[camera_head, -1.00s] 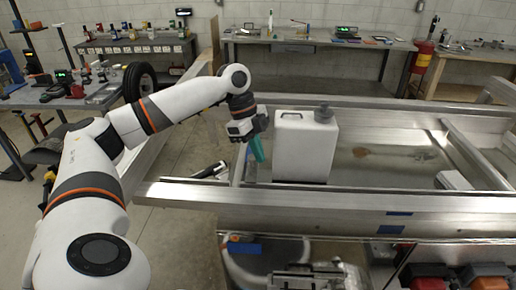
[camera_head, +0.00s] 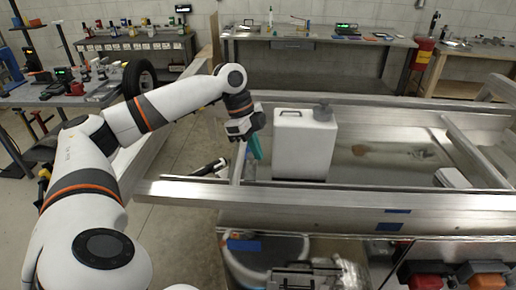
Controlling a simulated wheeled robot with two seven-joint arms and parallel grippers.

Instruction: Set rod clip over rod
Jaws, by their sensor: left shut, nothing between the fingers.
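My left gripper (camera_head: 247,137) hangs from the left arm, pointing down above the trailer frame (camera_head: 330,200), just left of a white canister. It looks shut, though its fingertips are small and hard to see. A teal piece (camera_head: 256,147) shows at its lower end; I cannot tell whether it is part of the gripper. A dark and silver rod-like part (camera_head: 210,168) lies lower left of the gripper, apart from it. I cannot clearly make out the rod or the rod clip. My right gripper is out of view.
The white canister (camera_head: 303,147) with a grey cap stands close right of the gripper, inside the trailer frame. Benches line the wall. A tyre (camera_head: 137,79) stands at left.

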